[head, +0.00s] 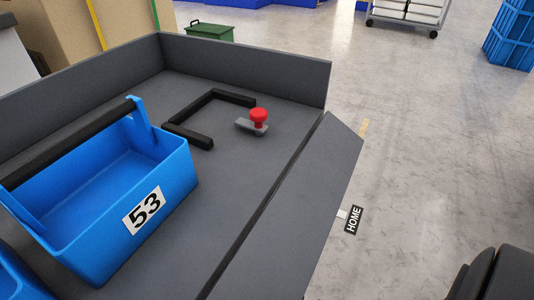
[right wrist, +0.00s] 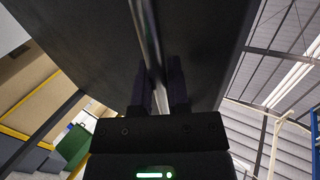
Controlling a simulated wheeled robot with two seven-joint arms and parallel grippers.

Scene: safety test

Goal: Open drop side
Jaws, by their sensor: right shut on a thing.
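The drop side (head: 314,190) is the grey panel along the right edge of the grey cargo bed (head: 235,196). It is tilted outward and down, not upright, with a dark seam between it and the bed floor. The grip point is hidden in the head view. My left gripper is not in view.
A blue tote marked 53 (head: 160,176) stands in the bed. A black angled bar (head: 228,97) and a red knob on a grey base (head: 258,116) lie near the back. A HOME sign (head: 353,220) shows on the floor right of the panel. Floor to the right is largely clear.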

